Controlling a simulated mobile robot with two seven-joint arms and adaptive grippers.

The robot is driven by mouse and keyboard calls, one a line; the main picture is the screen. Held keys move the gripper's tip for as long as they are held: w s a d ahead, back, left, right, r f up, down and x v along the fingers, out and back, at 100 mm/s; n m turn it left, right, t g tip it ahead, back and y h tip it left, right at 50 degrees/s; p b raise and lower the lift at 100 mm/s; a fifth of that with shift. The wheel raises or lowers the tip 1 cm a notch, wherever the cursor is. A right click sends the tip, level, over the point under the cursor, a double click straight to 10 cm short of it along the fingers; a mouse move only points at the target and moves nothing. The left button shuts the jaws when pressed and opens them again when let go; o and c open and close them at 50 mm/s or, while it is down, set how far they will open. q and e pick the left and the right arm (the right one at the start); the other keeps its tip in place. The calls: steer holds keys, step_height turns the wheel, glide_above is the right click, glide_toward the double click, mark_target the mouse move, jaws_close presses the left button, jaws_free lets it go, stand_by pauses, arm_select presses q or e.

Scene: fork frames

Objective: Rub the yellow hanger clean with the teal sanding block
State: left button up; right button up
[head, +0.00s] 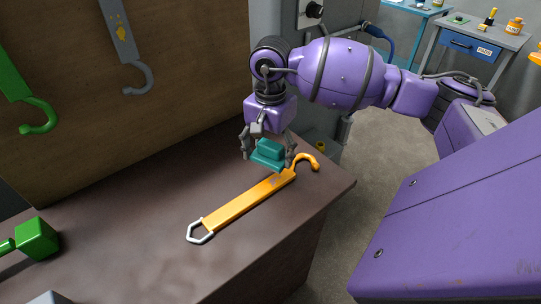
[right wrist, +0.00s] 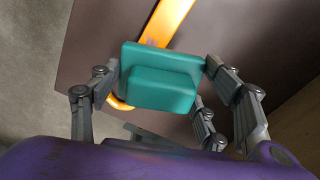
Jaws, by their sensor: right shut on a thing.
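The yellow hanger (head: 238,203) lies flat on the brown bench top, its hook towards the back right and a white metal loop at its near-left end. A greyish patch (head: 276,180) shows on its strap near the hook. My right gripper (head: 268,156) is shut on the teal sanding block (head: 267,152), just behind the hook end of the hanger. In the right wrist view the block (right wrist: 160,80) sits between the fingers and covers part of the hanger (right wrist: 168,20). I cannot tell whether block and hanger touch. My left gripper is not in view.
A green mallet-like tool (head: 36,239) lies on the bench (head: 130,210) at the left. Green (head: 22,95) and grey (head: 128,45) hangers hang on the brown back board. The bench's right edge is close to the hook. A desk (head: 468,42) stands at the far right.

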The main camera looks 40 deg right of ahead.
steer(key=shift+r+p, duration=0.3)
steer(key=shift+r, duration=0.85)
